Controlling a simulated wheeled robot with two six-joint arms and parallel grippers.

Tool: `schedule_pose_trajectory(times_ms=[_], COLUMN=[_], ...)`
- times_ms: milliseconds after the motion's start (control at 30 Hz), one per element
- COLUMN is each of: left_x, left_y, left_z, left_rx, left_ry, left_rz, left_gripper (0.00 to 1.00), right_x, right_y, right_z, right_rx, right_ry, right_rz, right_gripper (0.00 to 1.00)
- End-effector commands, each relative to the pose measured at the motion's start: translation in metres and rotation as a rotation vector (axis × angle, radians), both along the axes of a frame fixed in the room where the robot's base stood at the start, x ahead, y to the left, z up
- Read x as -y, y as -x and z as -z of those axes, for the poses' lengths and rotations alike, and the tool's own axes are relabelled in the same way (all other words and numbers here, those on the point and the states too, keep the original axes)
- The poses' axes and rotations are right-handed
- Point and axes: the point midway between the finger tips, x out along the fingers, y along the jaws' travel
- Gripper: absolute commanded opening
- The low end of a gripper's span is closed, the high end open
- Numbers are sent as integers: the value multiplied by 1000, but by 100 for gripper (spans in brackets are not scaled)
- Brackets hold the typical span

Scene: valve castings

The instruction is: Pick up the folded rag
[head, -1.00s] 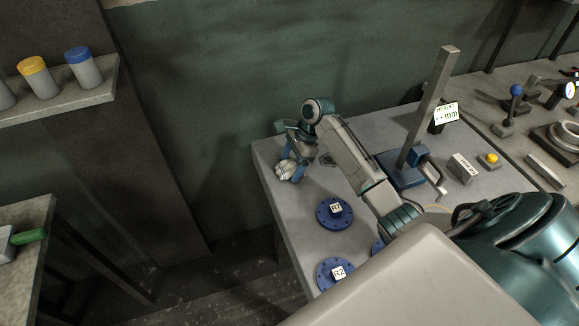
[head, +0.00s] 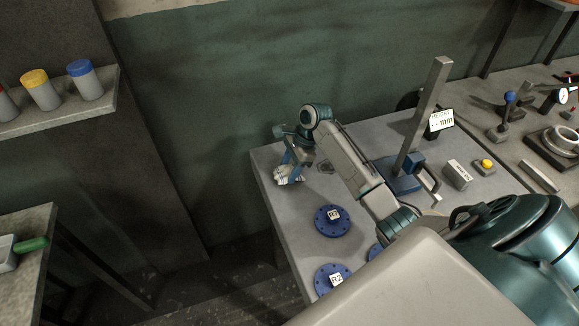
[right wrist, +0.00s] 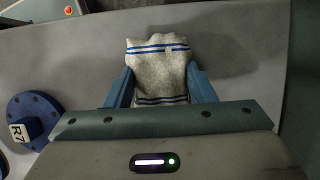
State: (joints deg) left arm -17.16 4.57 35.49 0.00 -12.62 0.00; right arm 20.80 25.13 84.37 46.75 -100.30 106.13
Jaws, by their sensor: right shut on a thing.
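The folded rag (right wrist: 158,72) is pale grey-white with blue stripes. In the right wrist view it sits between the two blue fingers of my right gripper (right wrist: 160,88), which touch its sides. In the head view the rag (head: 288,174) shows small at the far left corner of the grey table, below my right gripper (head: 291,168). My right gripper is shut on the rag. Whether the rag touches the table or is just above it, I cannot tell. My left gripper is not in view.
Blue flanges marked R7 (head: 333,221) and R2 (head: 333,281) lie on the grey table (head: 300,215). A height gauge (head: 418,130) stands behind my right arm. A shelf (head: 60,112) with capped containers is at upper left. The table's left edge is close to the rag.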

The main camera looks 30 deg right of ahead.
Motion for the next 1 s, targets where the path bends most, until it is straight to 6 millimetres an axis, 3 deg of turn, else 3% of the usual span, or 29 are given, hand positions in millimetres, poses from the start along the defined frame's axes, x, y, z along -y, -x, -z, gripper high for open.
schedule_pose_trajectory(times_ms=[33,300,733,800,1000], left_x=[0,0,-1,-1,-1], left_y=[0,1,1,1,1], left_z=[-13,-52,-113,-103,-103], left_rx=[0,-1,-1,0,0], left_ry=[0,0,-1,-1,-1], left_rz=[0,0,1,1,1], left_gripper=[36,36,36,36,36], right_x=[0,-1,73,87,116], right_y=[0,0,47,54,73], right_z=[-10,-33,-39,-33,-36], right_rx=[-1,-1,-6,-3,-3], right_ry=[0,-2,2,3,3], right_rz=[0,1,2,1,0], right_gripper=[27,27,27,27,27])
